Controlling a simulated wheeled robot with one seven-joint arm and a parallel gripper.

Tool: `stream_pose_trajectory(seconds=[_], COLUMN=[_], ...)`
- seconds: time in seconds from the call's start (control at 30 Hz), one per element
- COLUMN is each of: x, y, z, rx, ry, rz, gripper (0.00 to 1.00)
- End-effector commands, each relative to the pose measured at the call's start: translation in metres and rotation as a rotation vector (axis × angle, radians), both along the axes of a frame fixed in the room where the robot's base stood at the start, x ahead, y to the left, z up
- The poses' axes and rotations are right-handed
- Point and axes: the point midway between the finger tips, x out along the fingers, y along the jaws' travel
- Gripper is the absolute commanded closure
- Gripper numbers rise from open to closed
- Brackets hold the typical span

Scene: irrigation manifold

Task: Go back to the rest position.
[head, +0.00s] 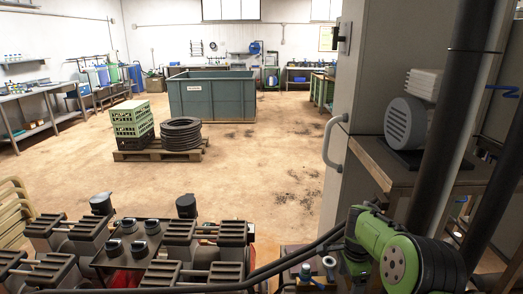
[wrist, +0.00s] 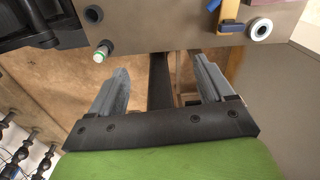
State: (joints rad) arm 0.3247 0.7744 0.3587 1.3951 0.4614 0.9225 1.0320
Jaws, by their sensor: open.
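My gripper (wrist: 160,75) shows in the wrist view with its two grey fingers spread apart. Nothing is between the fingers. Beyond them are a dark vertical bar and a brown surface. In the head view my green and black arm is at the lower right, in front of a wooden bench; the gripper's fingers cannot be made out there.
In the wrist view a brown panel (wrist: 150,30) spans the top, with a green-tipped white peg (wrist: 101,54) and a white ring (wrist: 260,29). In the head view, a grey cabinet (head: 345,120) and motor (head: 406,122) stand right. Open floor (head: 240,175) lies before a green tank (head: 212,97) and loaded pallet (head: 160,154).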

Motion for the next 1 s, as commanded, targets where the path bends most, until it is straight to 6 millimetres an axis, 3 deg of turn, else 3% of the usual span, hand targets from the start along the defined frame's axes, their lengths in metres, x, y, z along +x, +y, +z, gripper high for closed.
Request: stream_pose_trajectory(seconds=[0.27,0.47,0.57,0.73,0.87,1.0], x=[-0.020,-0.056,-0.088,-0.170,-0.237,-0.289], y=[0.014,0.030,0.041,0.062,0.076,0.087], z=[0.069,0.137,0.180,0.248,0.274,0.277], rx=[-0.056,-0.121,-0.165,-0.250,-0.303,-0.341], ry=[-0.049,-0.094,-0.124,-0.193,-0.257,-0.324], rz=[0.198,0.424,0.576,0.898,1.141,1.348], gripper=[0.19,0.19,0.19,0.19,0.19,0.19])
